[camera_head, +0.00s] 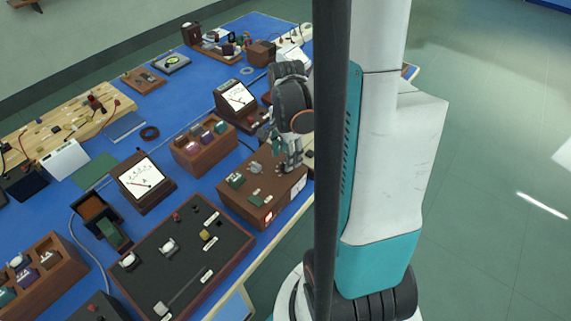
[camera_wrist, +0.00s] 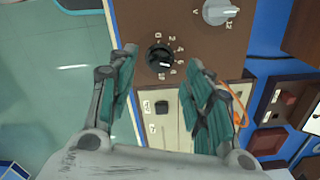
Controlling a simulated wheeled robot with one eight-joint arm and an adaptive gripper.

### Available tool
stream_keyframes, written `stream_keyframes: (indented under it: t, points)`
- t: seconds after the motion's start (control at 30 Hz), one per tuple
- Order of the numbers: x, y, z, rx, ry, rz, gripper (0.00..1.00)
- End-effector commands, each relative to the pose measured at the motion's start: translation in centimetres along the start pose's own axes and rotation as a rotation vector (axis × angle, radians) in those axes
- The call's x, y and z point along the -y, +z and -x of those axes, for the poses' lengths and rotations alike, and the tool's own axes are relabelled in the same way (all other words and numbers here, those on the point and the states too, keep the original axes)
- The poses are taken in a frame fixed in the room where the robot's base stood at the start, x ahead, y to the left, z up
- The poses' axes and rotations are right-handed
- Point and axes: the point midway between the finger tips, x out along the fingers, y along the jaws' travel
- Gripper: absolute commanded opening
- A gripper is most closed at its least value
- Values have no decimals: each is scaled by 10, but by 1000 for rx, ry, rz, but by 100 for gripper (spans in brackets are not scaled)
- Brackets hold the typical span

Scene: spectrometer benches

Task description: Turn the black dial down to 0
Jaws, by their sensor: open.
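The black dial (camera_wrist: 158,57) sits on a brown panel in the wrist view, with small white numbers around it. A light mark on it seems to point to the lower right, towards the higher numbers; the exact reading is too small to tell. My gripper (camera_wrist: 163,55) is open, its teal-padded fingers on either side of the dial in the picture; I cannot tell whether they touch it. In the head view my gripper (camera_head: 289,157) is over the right part of a brown wooden box (camera_head: 240,205). The dial is not clearly visible there.
A larger grey knob (camera_wrist: 218,11) marked 12 is on the same panel. A pale plate with a black switch (camera_wrist: 162,106) lies below the dial. Meters, including a white-faced one (camera_head: 141,177), and wooden boxes crowd the blue bench. Open floor (camera_head: 490,130) is on the right.

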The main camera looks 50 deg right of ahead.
Motion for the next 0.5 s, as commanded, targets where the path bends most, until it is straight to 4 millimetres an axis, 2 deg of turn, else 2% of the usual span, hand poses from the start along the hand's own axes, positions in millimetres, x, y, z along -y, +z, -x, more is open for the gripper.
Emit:
stream_keyframes:
  t: [0.03,0.2,0.5]
  points:
    - [0,0,-11,0,0,0,46]
    - [0,0,-29,0,0,0,46]
    - [0,0,-35,0,0,1,46]
